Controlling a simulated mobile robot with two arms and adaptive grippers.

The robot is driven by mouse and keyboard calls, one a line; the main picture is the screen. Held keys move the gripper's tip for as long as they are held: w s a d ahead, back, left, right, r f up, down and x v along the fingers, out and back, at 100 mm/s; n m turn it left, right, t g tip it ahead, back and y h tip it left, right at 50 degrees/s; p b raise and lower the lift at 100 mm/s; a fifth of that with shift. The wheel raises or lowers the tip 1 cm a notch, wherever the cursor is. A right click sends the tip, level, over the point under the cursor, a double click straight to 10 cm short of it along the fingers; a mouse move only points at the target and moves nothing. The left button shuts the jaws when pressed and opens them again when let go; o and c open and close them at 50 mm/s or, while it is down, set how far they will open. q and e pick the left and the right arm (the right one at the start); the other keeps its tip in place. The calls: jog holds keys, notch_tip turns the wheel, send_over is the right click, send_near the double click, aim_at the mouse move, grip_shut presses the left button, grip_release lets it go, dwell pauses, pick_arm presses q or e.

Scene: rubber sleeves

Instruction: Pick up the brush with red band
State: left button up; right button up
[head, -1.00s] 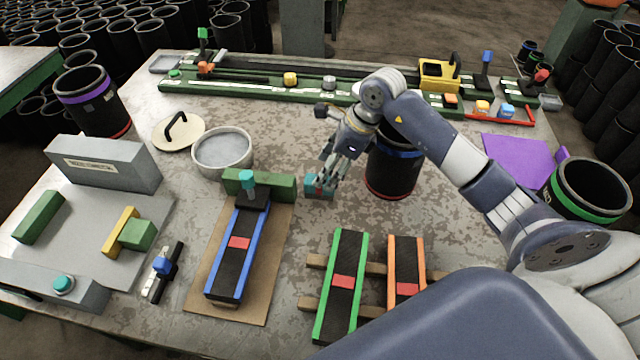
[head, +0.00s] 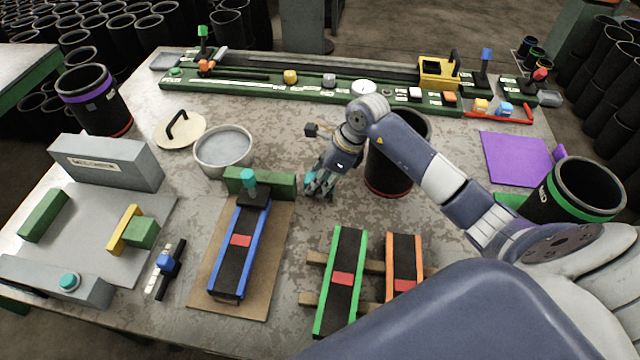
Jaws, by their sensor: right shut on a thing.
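My right gripper (head: 318,188) is low over the middle of the table, beside the black cylinder with a blue band (head: 390,165). It is shut on a small teal thing (head: 310,181). The fingers hide most of this thing, so I cannot make out a red band or its full shape. I cannot tell whether it still touches the table. My left gripper is not in view.
A green block (head: 285,184) and the blue-edged black strip (head: 238,245) are left of the gripper. A grey bowl (head: 223,150) stands farther left. Green-edged (head: 341,285) and orange-edged strips (head: 404,270) lie in front. A long green rail (head: 260,90) spans the back.

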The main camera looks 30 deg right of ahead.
notch_tip(320, 180, up, 10)
jog(key=shift+b, duration=0.9)
jog(key=shift+c, duration=0.2)
jog(key=o, duration=0.5)
jog(key=shift+c, duration=1.6)
